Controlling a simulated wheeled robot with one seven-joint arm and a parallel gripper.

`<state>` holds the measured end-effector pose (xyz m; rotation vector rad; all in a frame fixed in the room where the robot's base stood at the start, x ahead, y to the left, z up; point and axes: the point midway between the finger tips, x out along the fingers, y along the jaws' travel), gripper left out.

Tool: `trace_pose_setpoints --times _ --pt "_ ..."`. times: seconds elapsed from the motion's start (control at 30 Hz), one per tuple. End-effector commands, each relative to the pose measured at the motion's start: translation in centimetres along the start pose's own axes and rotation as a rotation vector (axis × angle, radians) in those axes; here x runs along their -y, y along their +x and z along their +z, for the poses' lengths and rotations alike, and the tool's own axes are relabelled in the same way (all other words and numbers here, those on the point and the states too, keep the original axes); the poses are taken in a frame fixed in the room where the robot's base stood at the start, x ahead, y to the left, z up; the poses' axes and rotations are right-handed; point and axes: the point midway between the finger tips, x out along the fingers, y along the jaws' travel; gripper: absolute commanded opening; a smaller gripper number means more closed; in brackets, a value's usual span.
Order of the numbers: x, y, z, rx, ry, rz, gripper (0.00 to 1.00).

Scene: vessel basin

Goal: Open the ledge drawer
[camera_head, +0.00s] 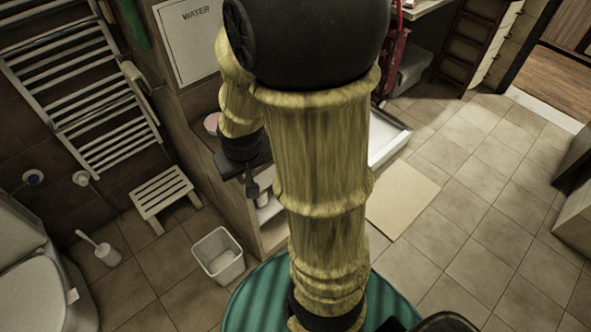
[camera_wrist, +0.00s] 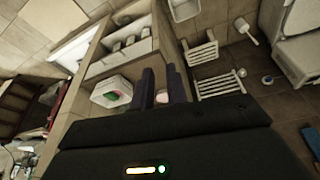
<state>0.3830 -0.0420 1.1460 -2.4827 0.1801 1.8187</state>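The wooden ledge unit (camera_head: 272,236) stands beside my arm in the head view, mostly hidden behind it. In the wrist view, its pale wooden edge (camera_wrist: 168,42) runs just beyond my fingers. A compartment (camera_wrist: 118,66) with several whitish items lies to the upper left there; I cannot tell whether it is the drawer or a shelf. No handle is clear. My gripper (camera_wrist: 164,88) points toward the unit, its dark fingers apart with a narrow gap. A small pinkish thing shows in the gap, seemingly behind the fingers. In the head view, my gripper (camera_head: 252,188) hangs close to the unit.
A white bin (camera_head: 218,256) and a slatted stool (camera_head: 165,196) stand left of the unit. A towel rack (camera_head: 85,90) is on the wall, a toilet (camera_head: 35,270) at far left.

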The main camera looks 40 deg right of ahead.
Motion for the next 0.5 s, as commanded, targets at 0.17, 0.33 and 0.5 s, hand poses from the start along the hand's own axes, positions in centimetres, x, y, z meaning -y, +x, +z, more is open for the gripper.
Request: trace_pose_setpoints --times 0.17,0.33,0.5 --pt "-5.9 8.1 -2.4 -0.094 0.173 0.023 0.15" --pt "-10.9 14.7 -3.7 -0.193 0.335 -0.022 0.15" --pt "-15.5 21.0 -3.5 -0.288 0.513 -0.125 0.15"
